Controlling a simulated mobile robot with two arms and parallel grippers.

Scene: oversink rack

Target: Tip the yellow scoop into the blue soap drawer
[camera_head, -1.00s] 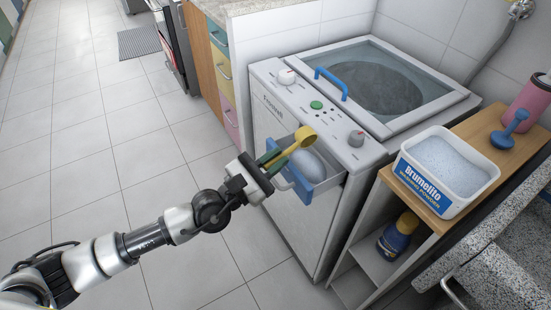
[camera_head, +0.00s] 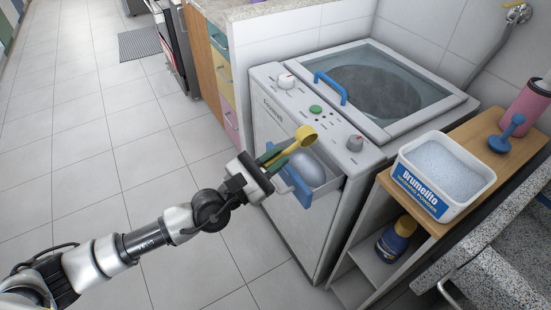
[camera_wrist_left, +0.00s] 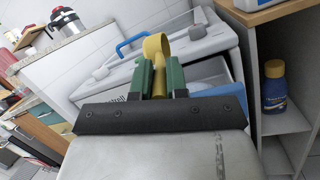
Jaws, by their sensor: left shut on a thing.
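The yellow scoop (camera_head: 305,135) is in my left gripper (camera_head: 272,158), which is shut on its handle. The scoop also shows between the green fingers in the left wrist view (camera_wrist_left: 157,45). Its bowl is raised above the open soap drawer (camera_head: 293,188), which has a blue front and juts out from the washing machine (camera_head: 330,205). A pale bluish-white heap (camera_head: 306,167) shows in the drawer. I cannot see what is inside the bowl. My right gripper is not in view.
A white tub of powder (camera_head: 443,172) stands on a wooden shelf top (camera_head: 412,201) to the right, near a blue plunger-like tool (camera_head: 507,134) and a pink bottle (camera_head: 527,102). A blue bottle (camera_head: 396,240) stands on the shelf below.

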